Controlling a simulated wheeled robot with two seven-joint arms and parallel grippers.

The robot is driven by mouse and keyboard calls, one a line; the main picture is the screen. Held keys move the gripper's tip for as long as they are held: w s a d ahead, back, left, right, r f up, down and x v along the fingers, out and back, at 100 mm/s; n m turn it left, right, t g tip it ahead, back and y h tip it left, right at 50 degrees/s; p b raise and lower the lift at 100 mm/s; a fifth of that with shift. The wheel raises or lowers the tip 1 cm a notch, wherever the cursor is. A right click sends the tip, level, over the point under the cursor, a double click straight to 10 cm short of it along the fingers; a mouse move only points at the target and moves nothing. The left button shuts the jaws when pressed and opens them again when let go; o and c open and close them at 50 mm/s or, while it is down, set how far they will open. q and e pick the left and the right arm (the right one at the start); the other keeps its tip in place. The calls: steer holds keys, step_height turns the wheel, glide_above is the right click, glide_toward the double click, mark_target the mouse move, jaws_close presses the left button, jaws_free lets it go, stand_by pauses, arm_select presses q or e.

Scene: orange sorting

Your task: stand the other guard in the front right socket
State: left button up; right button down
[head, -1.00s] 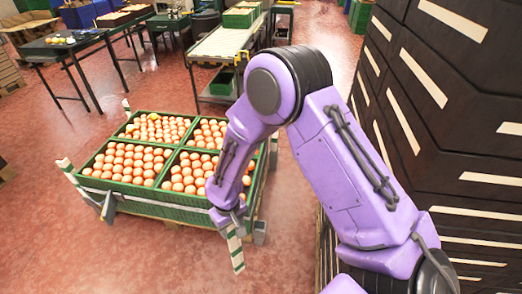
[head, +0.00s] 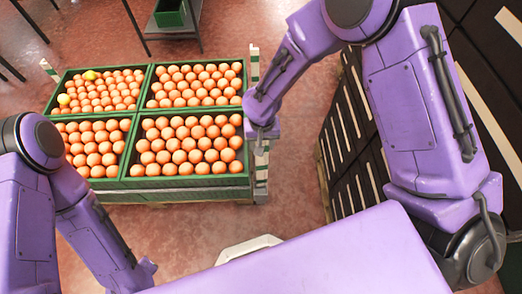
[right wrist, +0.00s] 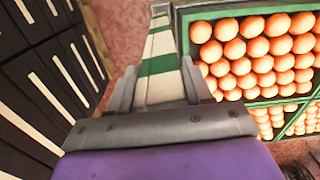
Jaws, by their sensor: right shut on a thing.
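The guard, a white post with green bands (head: 261,172), is at the front right corner of the crate stack in the head view. My right gripper (head: 262,131) is shut on it, and the right wrist view shows it between the two fingers (right wrist: 158,65). The guard looks near upright beside the crates' right side. I cannot tell whether its lower end is in the front right socket, which I cannot make out. Another striped guard (head: 254,66) stands at the back right corner, and one (head: 49,70) at the back left. My left gripper (head: 140,274) is low at the left; its jaws are unclear.
Green crates (head: 190,183) full of oranges stand on a pallet, with a few yellow fruits (head: 90,75) at the back left. A stack of dark crates (head: 345,130) rises close on the right. Red floor is free in front.

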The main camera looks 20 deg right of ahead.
arm_select(q)
step_height(320, 180, down, 12)
steer(key=b, duration=1)
steer(key=shift+w+d+r, duration=0.15)
steer(key=shift+w+r, duration=0.05)
steer(key=shift+r, duration=0.05)
arm_select(e)
steer(key=shift+m, duration=0.3)
steer(key=shift+a+f, duration=0.15)
steer(key=shift+f, duration=3.85)
steer(key=shift+a+f, duration=0.1)
steer(key=shift+f, duration=3.85)
steer(key=shift+c, duration=1.9)
jaws_free()
step_height(320, 180, up, 11)
steer(key=p, duration=0.3)
glide_above(260, 165)
arm_select(q)
step_height(260, 165, up, 3)
arm_select(e)
steer(key=shift+w+d+f, duration=0.2)
steer(key=shift+w+f, duration=0.05)
